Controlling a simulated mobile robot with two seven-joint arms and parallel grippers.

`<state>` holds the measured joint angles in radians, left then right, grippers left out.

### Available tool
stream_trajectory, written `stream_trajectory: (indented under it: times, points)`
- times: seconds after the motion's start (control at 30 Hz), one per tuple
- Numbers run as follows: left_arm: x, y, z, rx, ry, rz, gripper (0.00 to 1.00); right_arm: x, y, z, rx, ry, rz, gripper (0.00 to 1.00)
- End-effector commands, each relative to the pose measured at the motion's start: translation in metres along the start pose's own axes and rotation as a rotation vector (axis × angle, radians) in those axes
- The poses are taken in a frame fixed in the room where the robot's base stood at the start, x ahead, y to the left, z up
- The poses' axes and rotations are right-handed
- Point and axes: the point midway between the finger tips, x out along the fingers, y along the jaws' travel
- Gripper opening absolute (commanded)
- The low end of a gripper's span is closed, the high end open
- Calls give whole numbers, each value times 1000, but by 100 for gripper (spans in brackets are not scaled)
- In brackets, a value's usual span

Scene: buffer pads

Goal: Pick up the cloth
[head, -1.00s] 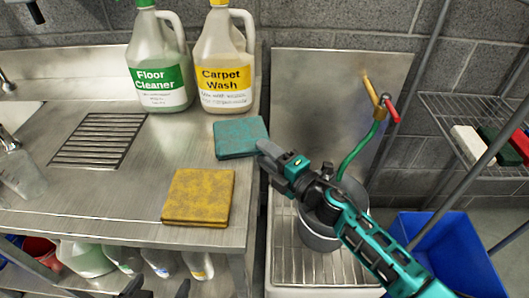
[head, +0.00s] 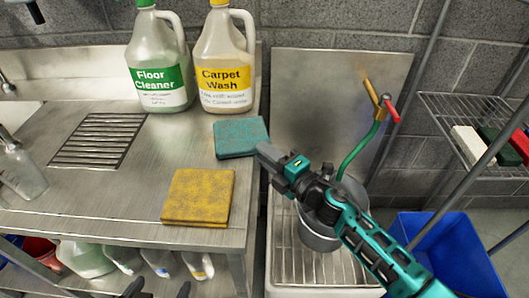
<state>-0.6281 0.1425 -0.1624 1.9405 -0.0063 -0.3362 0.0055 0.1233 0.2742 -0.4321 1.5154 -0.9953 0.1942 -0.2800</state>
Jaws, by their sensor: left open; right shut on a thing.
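A folded teal cloth (head: 240,137) lies flat on the steel counter near its right edge. A folded yellow cloth (head: 198,196) lies closer to me on the same counter. My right gripper (head: 262,152) is at the right edge of the teal cloth and is shut on it; its fingers partly hide the grip. My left gripper (head: 158,290) is open at the bottom edge of the view, below the front of the counter. Only its dark fingertips show.
A floor cleaner jug (head: 160,80) and a carpet wash jug (head: 225,75) stand behind the teal cloth. A grey bucket (head: 318,236) stands in the floor sink right of the counter. A blue bin (head: 455,245) and a wire shelf (head: 450,110) are further right.

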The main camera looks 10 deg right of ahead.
Motion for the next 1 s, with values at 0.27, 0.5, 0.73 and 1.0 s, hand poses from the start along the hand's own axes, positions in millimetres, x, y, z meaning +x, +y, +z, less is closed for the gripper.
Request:
stream_trajectory:
  times: [0.27, 0.5, 0.73, 1.0]
  points:
    - [-5, 0, -7, 0, 0, 0, 100, 0, 10, 0, -1, 0, 2, 0]
    - [-15, 0, -24, 1, 5, 0, 100, 0, 28, 0, -1, 0, 1, 0]
    - [-14, -1, -25, 1, 7, 0, 100, -2, 27, 0, -1, 0, 1, 0]
    - [-23, -1, -39, 2, 6, 0, 100, -36, 40, 0, 1, 0, -1, 0]
